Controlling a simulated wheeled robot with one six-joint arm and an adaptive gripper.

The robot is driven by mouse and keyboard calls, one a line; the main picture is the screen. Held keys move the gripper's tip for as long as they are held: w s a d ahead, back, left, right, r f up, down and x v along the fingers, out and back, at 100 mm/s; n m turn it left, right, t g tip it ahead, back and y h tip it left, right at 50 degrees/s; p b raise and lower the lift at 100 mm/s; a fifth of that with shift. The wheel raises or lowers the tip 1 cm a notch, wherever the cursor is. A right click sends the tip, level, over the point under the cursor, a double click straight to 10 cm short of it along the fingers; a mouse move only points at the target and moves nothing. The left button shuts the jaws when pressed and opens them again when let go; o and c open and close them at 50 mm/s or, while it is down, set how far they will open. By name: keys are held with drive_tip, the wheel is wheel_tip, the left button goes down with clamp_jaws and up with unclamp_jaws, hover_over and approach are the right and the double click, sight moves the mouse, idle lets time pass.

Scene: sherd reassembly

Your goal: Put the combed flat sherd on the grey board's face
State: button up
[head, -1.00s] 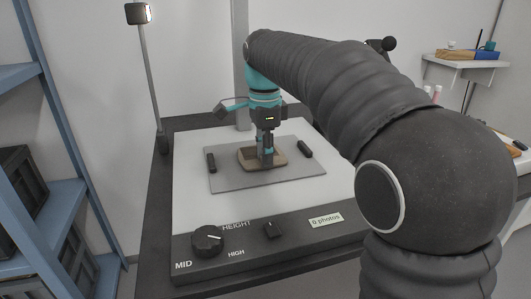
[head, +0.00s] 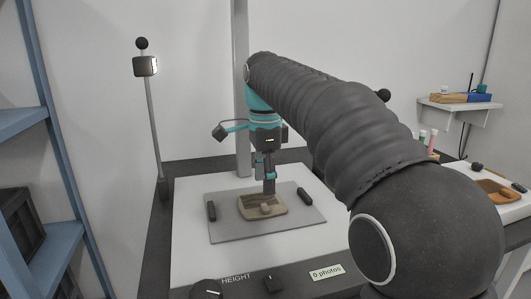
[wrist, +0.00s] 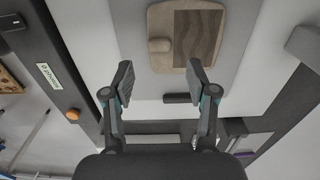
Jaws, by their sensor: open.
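The combed flat sherd (head: 265,205) is a tan slab with a darker grooved panel and a small raised knob. It lies flat on the grey board (head: 226,226) on the white table. It also shows at the top of the wrist view (wrist: 161,58), with the wavy panel to the right of the knob. My gripper (head: 268,190) is above the sherd's far side in the head view. In the wrist view my gripper (wrist: 160,80) has its fingers wide apart with nothing between them, and the sherd lies beyond the fingertips.
A control panel with a knob (head: 206,289) runs along the front edge. A lamp post (head: 152,120) stands at the left. A blue shelf (head: 50,245) is further left.

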sight(265, 206)
drive_tip(key=shift+r+p, duration=0.3)
drive_tip(key=shift+r, duration=2.7)
